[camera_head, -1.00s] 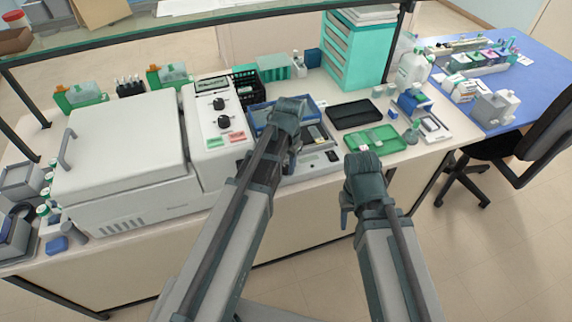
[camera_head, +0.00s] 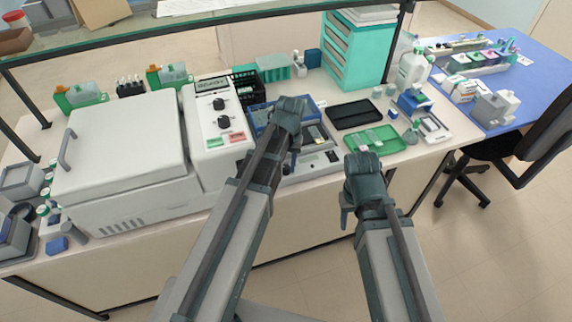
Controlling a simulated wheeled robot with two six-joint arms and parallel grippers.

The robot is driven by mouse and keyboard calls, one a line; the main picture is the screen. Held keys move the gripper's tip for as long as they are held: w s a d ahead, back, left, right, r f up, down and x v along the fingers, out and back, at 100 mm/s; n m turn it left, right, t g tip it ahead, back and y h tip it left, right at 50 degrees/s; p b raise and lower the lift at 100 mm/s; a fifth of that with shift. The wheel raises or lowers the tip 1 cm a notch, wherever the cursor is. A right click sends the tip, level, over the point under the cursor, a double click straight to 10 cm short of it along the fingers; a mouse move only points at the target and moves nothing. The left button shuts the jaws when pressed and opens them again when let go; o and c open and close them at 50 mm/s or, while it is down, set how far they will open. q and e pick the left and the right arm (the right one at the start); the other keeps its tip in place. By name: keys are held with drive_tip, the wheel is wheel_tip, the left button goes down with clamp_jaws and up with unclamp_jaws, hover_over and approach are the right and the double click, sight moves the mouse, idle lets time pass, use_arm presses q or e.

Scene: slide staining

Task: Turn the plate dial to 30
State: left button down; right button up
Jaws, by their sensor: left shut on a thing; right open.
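The slide warming plate, a low grey unit (camera_head: 318,160) with a blue-edged top (camera_head: 258,118), stands on the bench right of the white machine. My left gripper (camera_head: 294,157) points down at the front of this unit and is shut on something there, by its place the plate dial. The dial itself and its marks are hidden behind my gripper and arm, so its setting cannot be read. My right gripper (camera_head: 346,212) is open and empty in front of the bench edge, apart from everything.
The white machine (camera_head: 120,150) with its knob panel (camera_head: 221,120) stands close on the left. A green tray (camera_head: 375,139) and a black tray (camera_head: 353,114) lie to the right. A teal drawer cabinet (camera_head: 352,55) stands behind. The floor in front is clear.

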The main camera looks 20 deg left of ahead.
sight(288, 167)
use_arm(q)
drive_tip(key=shift+n, duration=1.3)
drive_tip(key=c, duration=0.5)
unclamp_jaws()
drive_tip(key=r+p, duration=1.3)
drive_tip(key=shift+w+d+r+p, duration=0.15)
drive_tip(key=shift+d+r+p, duration=0.15)
drive_tip(key=shift+r+p, duration=0.1)
